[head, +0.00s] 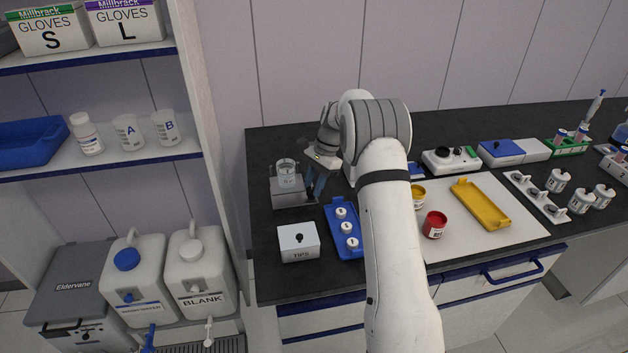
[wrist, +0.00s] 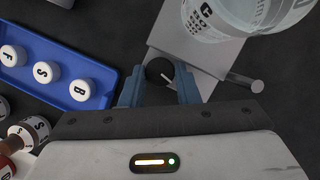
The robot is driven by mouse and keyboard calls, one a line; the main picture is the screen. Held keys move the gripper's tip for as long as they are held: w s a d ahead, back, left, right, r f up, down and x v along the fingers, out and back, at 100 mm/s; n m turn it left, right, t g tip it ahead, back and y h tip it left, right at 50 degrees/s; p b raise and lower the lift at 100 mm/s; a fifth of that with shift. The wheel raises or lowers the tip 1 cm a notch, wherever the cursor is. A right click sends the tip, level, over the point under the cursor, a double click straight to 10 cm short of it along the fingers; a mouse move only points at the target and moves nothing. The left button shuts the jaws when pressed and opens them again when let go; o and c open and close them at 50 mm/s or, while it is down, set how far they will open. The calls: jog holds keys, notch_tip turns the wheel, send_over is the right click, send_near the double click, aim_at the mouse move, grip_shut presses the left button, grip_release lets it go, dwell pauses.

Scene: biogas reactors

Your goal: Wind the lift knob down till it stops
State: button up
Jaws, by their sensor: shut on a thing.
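The lift (head: 290,201) is a grey metal stand on the dark bench in the head view. A clear beaker (head: 286,173) stands on its top plate. The wrist view also shows the lift's grey plate (wrist: 190,50) and part of the beaker (wrist: 237,15), with lettering on its side. The black lift knob (wrist: 159,71) is at the lift's near edge, with a pale arrow mark beside it. My gripper (wrist: 160,84) is shut on the knob, one blue finger on each side. In the head view my gripper (head: 317,187) is at the lift's right side and hides the knob.
A blue tray (head: 335,228) with white lettered caps lies close to the right of my gripper. A white TIPS box (head: 298,242) stands in front of the lift. A grey peg (wrist: 257,86) sticks out beside the lift's plate. The bench left of the lift is narrow but clear.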

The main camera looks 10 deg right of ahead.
jog(key=o, duration=1)
jog(key=shift+c, duration=0.2)
jog(key=m+b, duration=0.1)
jog(key=m+t+b, duration=0.1)
jog(key=m, duration=0.1)
jog(key=m+b, duration=0.1)
jog(key=b, duration=0.1)
jog(key=shift+s+f+t+y, duration=0.2)
jog(key=shift+f+t+y, duration=0.1)
jog(key=w+d+r+n+g+h+p, duration=0.1)
jog(key=w+d+r+n+p, duration=0.1)
jog(key=r+n+p, duration=0.3)
notch_tip(320, 180, up, 3)
jog(key=d+p, duration=0.1)
jog(key=p, duration=0.5)
jog(key=shift+w+g, duration=0.2)
jog(key=shift+g, duration=0.2)
